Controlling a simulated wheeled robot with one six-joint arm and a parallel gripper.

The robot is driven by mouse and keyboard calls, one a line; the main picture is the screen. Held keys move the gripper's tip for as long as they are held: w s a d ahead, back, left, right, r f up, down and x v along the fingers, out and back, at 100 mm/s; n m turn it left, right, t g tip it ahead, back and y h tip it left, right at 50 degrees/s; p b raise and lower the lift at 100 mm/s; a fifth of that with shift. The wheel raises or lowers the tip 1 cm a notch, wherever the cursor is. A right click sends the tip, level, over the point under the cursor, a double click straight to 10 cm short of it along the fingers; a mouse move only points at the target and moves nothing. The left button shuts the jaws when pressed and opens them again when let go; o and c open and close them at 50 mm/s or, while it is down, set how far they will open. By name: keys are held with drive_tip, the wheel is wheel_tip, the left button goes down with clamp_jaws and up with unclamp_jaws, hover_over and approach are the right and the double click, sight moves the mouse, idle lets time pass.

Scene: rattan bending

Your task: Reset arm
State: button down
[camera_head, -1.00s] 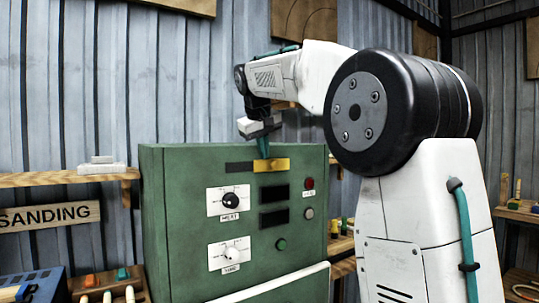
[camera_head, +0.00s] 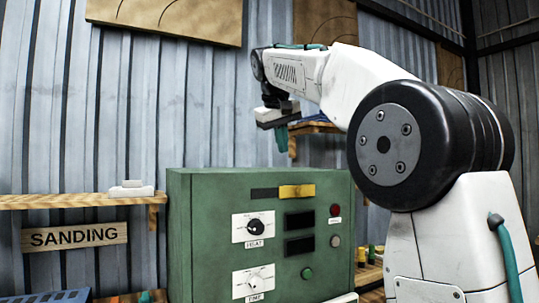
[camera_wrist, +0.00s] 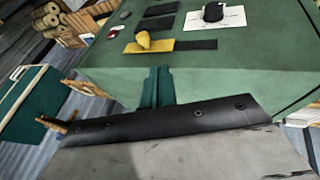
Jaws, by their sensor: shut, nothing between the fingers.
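My gripper (camera_head: 281,138) hangs at the end of my arm, pointing down, above the top edge of the green control box (camera_head: 215,240). Its teal fingers are shut with nothing between them, and they are apart from the box. In the wrist view the teal fingers (camera_wrist: 158,85) show in front of the green box. The box carries a HEAT dial (camera_head: 255,227), a second dial (camera_head: 254,282) below it, dark displays, a red button (camera_head: 335,210) and a green button (camera_head: 307,273). A yellow and black strip (camera_head: 296,191) sits near its top.
A wooden shelf (camera_head: 70,202) with a pale block (camera_head: 131,189) is on the left wall, above a SANDING sign (camera_head: 75,237). In the wrist view, rolled material (camera_wrist: 45,18) lies at the upper left. The air above the box is free.

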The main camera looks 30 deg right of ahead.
drive_tip(key=s+a+f+g+y, duration=0.1)
drive_tip(key=s+a+f, duration=0.2)
drive_tip(key=f, duration=0.5)
drive_tip(key=s+a+f+y, duration=0.1)
drive_tip(key=s+a+f, duration=0.15)
drive_tip(key=f, duration=0.55)
drive_tip(key=s+a+f+y, duration=0.1)
drive_tip(key=s+a+f, duration=0.3)
drive_tip(key=s+f, duration=0.7)
drive_tip(key=s+a+f+g+y, duration=0.1)
drive_tip(key=s+a+f, duration=0.3)
drive_tip(key=s+f, duration=0.7)
drive_tip(key=s, duration=0.6)
drive_tip(key=shift+s+a+n, duration=0.15)
drive_tip(key=shift+s+n, duration=0.1)
drive_tip(key=shift+n, duration=0.15)
drive_tip(key=shift+f, duration=0.1)
